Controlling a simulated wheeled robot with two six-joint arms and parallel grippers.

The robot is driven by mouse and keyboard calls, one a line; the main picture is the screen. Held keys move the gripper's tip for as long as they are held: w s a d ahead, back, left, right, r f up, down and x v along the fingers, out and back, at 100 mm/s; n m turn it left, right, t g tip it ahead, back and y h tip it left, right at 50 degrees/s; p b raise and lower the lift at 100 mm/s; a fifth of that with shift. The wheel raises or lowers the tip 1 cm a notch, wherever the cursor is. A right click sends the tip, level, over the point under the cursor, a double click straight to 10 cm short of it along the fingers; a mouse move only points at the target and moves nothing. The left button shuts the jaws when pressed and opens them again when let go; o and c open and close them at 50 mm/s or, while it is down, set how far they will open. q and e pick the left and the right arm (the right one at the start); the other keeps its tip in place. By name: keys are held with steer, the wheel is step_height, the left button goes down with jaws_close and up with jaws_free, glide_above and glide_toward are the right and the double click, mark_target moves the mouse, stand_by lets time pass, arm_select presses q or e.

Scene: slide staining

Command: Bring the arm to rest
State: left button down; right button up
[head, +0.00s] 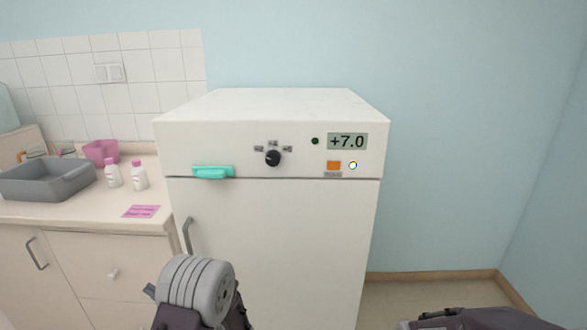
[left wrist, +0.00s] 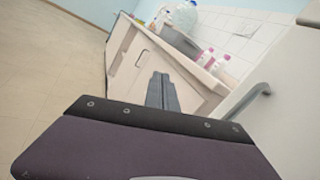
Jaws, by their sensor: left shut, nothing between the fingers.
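My left arm (head: 197,287) is folded in front of the white fridge-like cabinet (head: 270,250) at the bottom of the head view. My left gripper (left wrist: 161,80) shows in the left wrist view as two dark fingers pressed together, empty. It is apart from the counter and its objects. In the head view the gripper is mostly hidden by the arm. Part of my right arm (head: 480,319) shows at the bottom right; its gripper is out of the picture.
The cabinet has a door handle (head: 187,236), a teal item (head: 213,172) on its front, a knob (head: 273,158) and a display (head: 347,141) reading +7.0. The counter at left holds a grey basin (head: 47,180), two pink-capped bottles (head: 139,177) and a pink note (head: 141,211). Floor at right is clear.

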arm_select(q)
steer(key=s+a+r+n+g+h, duration=0.1)
steer(key=s+a+r+n+g, duration=0.15)
steer(key=s+n+g, duration=0.45)
steer(key=s+d+f+n+g+h, duration=0.1)
steer(key=s+d+f+n+h, duration=0.2)
steer(key=s, duration=0.4)
steer(key=s+f+n+g+h, duration=0.2)
steer(key=s+f+h, duration=0.15)
steer(key=s, duration=0.25)
steer(key=d+f+n+t+h, duration=0.1)
steer(key=d+f+n+h, duration=0.2)
steer(key=d+h, duration=0.35)
steer(key=d+f+n+t+h, duration=0.2)
steer(key=d+n+h, duration=0.1)
steer(key=d, duration=0.6)
steer(key=w+d+r+t+p, duration=0.1)
steer(key=w+d+r+p, duration=0.1)
steer(key=r+p, duration=1.4)
steer(key=shift+w+r+n+h+p, duration=0.3)
steer(key=shift+w+n+p, duration=0.1)
steer(key=shift+w+p, duration=0.15)
steer(key=shift+d, duration=0.1)
